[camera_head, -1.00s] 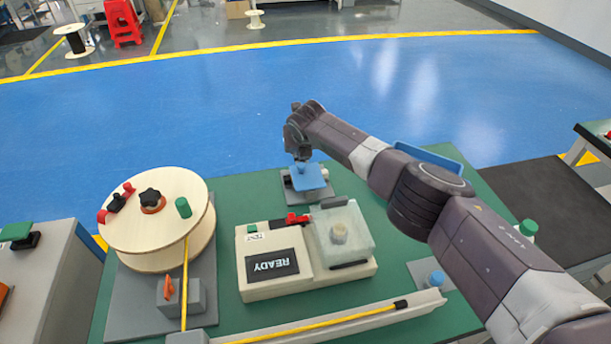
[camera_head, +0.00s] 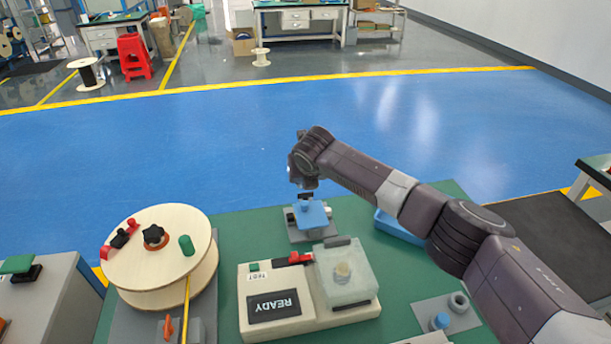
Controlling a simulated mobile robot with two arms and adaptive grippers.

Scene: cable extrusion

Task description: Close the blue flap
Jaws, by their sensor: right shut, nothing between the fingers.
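The blue flap (camera_head: 313,215) sits on a small grey fixture (camera_head: 296,229) at the back of the green table. It looks roughly level, slightly tilted. My right gripper (camera_head: 306,197) points down over the flap's back edge. It is shut and holds nothing. Its fingertips are small here, and I cannot tell whether they touch the flap. The hinge is not clear in this view. My left gripper is not in view.
A wooden cable spool (camera_head: 160,275) is at left. A blue tray (camera_head: 397,229) lies at right, near my forearm. Green table (camera_head: 400,285) is bare between tester and tray.

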